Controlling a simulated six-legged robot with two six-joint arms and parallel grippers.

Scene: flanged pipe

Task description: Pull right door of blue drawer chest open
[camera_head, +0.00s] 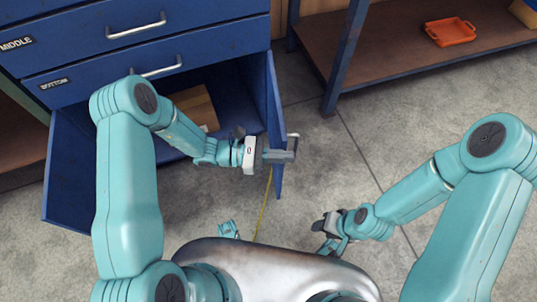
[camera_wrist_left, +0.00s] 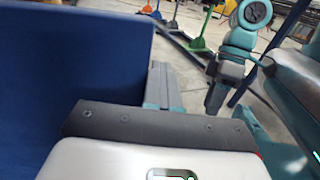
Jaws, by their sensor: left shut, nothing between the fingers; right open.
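The blue drawer chest (camera_head: 190,32) stands at the upper left in the head view. Its lower compartment is open, with the left door (camera_head: 66,165) swung outward. The right door (camera_head: 275,110) also stands swung out, seen nearly edge-on, with a small metal handle (camera_head: 293,137) on its outer side. My left gripper (camera_head: 281,156) is shut and empty, across the right door near its handle; contact is unclear. In the left wrist view the blue door panel (camera_wrist_left: 75,65) fills the left, beside the shut fingers (camera_wrist_left: 162,85). My right gripper (camera_head: 328,224) is open, low and apart from the chest.
A brown box (camera_head: 195,104) lies inside the compartment. A blue-framed shelf (camera_head: 395,50) holding an orange tray (camera_head: 450,31) stands at the upper right. Bare concrete floor (camera_head: 335,150) lies between the right door and my right arm. A yellow line (camera_head: 263,212) runs along the floor.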

